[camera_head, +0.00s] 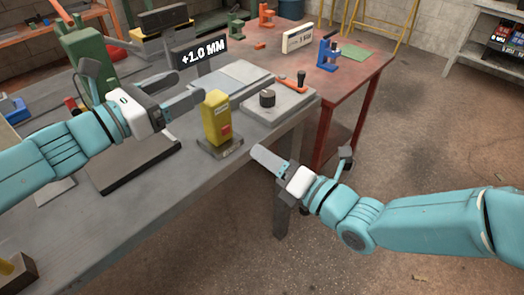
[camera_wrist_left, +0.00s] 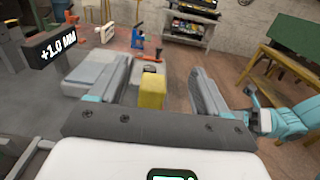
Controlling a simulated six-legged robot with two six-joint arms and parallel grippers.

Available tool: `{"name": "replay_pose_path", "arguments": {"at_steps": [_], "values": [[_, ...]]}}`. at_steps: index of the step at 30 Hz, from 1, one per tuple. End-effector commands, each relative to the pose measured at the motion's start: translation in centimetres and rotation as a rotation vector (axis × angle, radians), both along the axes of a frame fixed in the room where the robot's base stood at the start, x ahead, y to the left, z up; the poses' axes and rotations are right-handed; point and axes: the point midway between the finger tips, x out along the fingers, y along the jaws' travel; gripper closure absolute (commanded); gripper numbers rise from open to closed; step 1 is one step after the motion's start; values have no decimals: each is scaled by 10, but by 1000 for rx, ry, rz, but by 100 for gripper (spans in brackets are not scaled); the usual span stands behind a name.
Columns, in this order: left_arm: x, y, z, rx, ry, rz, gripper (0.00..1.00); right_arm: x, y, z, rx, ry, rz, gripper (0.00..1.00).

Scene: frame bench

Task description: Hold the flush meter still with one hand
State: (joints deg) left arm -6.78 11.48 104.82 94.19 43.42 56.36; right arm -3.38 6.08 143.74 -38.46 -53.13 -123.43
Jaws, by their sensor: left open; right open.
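A yellow block with a red button (camera_head: 216,118) stands upright on a small dark base at the bench's edge. A dark display reading "+1.0 MM" (camera_head: 201,52) stands behind it, beside grey plates (camera_head: 232,82). I cannot tell which of these is the flush meter. My left gripper (camera_head: 184,96) is open and empty, left of the yellow block. In the left wrist view the yellow block (camera_wrist_left: 152,92) shows between the spread fingers, apart from them. The display (camera_wrist_left: 58,47) is at upper left there. My right gripper (camera_head: 302,155) is open and empty, off the bench's right edge.
A round black knob (camera_head: 267,98) and an orange-handled tool (camera_head: 295,82) are on the bench's right end. A green machine (camera_head: 88,55) stands at the left. A red table (camera_head: 350,80) behind holds a blue tool (camera_head: 328,54). Floor at right is clear.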

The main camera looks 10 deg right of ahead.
Motion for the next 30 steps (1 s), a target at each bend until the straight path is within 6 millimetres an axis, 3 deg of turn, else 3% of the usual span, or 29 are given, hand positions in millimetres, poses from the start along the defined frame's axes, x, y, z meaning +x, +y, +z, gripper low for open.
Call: {"name": "replay_pose_path", "arguments": {"at_steps": [5, 14, 22, 30], "values": [[0, 0, -18, -1, 6, -2, 23, -1, 3, 3, 1, -7, 7, 57], [0, 0, -82, -1, 9, 0, 23, -1, 3, 3, 2, -4, 6, 57], [30, -44, -80, -1, 1, -3, 23, -1, 3, 2, 2, -4, 6, 57], [44, -60, -80, 0, 0, 0, 23, -1, 3, 2, 3, -4, 6, 57]]}}
